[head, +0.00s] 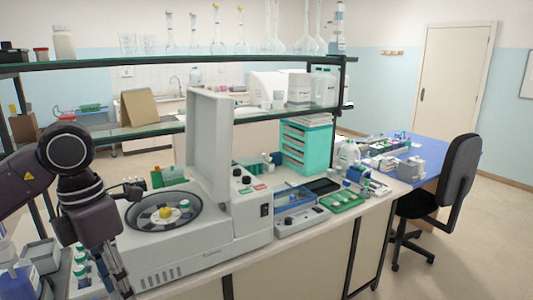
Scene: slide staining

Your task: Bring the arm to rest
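My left arm comes in from the left edge. Its gripper (122,284) points down at the front left of the bench, between a grey rack (96,292) of teal-banded, white-capped bottles and the front left side of a white centrifuge (200,264). The fingers are dark and seen partly edge-on, so I cannot tell whether they are open or shut. I see nothing clearly held in them. My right arm and gripper are not in view.
The centrifuge lid (211,135) stands upright, and its round rotor (145,217) holds a yellow-topped item. Glass shelves (150,129) cross above the bench. Teal drawers (306,147), a green tray (343,202) and a black chair (458,180) are to the right. Open floor lies at right.

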